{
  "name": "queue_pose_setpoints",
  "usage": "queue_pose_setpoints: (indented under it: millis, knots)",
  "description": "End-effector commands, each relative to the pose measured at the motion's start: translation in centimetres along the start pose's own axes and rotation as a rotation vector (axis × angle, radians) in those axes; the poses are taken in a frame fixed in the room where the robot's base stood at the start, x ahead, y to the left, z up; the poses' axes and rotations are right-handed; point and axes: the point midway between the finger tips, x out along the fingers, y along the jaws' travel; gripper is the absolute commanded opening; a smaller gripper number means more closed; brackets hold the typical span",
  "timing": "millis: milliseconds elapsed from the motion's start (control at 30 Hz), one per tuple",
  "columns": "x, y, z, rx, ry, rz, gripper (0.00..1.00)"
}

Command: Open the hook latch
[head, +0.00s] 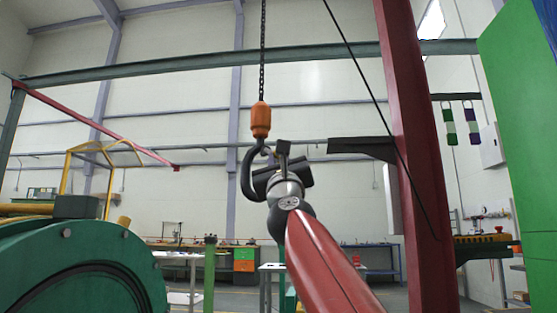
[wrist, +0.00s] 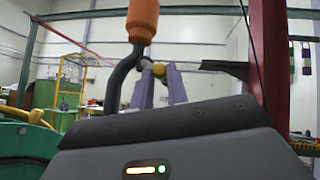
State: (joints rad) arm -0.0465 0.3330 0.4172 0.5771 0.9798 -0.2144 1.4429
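A dark crane hook (head: 248,172) hangs from an orange block (head: 260,120) on a chain, and it also shows in the wrist view (wrist: 119,82). A small yellow piece (wrist: 158,72), seemingly the hook's latch, shows beside a grey round part at the hook's upper right. My gripper (head: 272,158) is just right of the hook, mostly covered by its own wrist in the head view. In the wrist view my gripper's two pale fingers (wrist: 160,74) stand apart, with the yellow piece between their tips. Contact with it is unclear. The hook's lower part is hidden behind my gripper body.
A red post (head: 412,150) with a dark bracket (head: 362,148) stands to the right. A green round machine (head: 75,270) fills the lower left. A green panel (head: 520,90) is at the far right. Work tables (head: 375,258) stand far behind. Air around the hook is clear.

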Motion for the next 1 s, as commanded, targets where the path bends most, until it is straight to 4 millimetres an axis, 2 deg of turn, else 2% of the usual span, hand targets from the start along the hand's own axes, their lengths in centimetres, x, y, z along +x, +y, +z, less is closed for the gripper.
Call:
queue_pose_setpoints:
  millis: [233, 600, 967, 1000]
  knots:
    - [0.2, -0.3, 0.2, -0.024, 0.000, 0.020, 0.00]
    - [1.1, -1.6, 1.1, -0.254, 0.001, 0.252, 0.00]
    - [0.9, -1.5, 0.9, -0.278, 0.000, 0.279, 0.00]
    - [0.9, -1.5, 0.9, -0.278, 0.000, 0.279, 0.18]
